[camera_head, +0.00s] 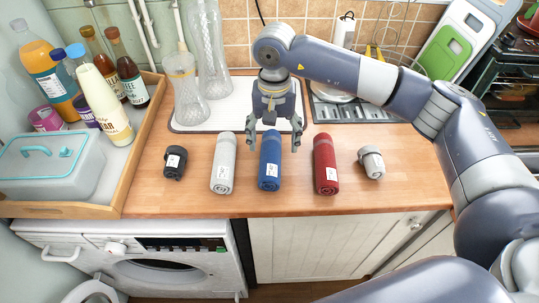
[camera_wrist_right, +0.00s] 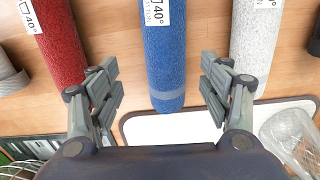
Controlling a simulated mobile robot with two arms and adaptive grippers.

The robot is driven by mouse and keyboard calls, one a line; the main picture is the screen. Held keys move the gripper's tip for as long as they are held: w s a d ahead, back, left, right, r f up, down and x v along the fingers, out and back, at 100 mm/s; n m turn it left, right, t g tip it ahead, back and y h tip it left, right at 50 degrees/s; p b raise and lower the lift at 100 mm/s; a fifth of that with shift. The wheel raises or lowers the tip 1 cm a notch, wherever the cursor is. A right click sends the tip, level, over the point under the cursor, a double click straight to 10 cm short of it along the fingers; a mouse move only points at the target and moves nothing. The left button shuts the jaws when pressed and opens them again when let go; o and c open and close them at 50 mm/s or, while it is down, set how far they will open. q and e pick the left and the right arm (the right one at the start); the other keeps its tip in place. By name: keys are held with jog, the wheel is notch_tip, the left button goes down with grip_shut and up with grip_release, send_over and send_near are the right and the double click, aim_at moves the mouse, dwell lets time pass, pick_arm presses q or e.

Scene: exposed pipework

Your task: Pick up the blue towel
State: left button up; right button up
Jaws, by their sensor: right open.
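The blue towel (camera_head: 270,160) is a rolled cylinder with a white label, lying on the wooden counter between a light grey rolled towel (camera_head: 223,164) and a red rolled towel (camera_head: 326,164). My right gripper (camera_head: 274,142) is above the far end of the blue towel, pointing down, its fingers spread to either side. In the right wrist view the blue towel (camera_wrist_right: 163,55) lies centred between the open, empty fingers (camera_wrist_right: 163,85), and I see no contact. The red towel (camera_wrist_right: 58,40) and the grey towel (camera_wrist_right: 253,45) show on either side. My left gripper is not in view.
A black small roll (camera_head: 175,162) and a grey small roll (camera_head: 371,162) lie at the row's ends. Behind are a white draining mat (camera_head: 240,112) with glass vases (camera_head: 187,90). A wooden tray (camera_head: 140,150) with bottles and a box stands left. The counter's front edge is clear.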

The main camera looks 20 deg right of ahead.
aim_at(270, 152)
jog(key=shift+f, duration=0.35)
jog(key=f+p, duration=0.1)
jog(key=f, duration=0.2)
jog(key=a+f+p, duration=0.1)
jog(key=f, duration=0.1)
jog(key=shift+s+p, duration=0.3)
jog(key=shift+f, duration=0.25)
jog(key=c, duration=1.4)
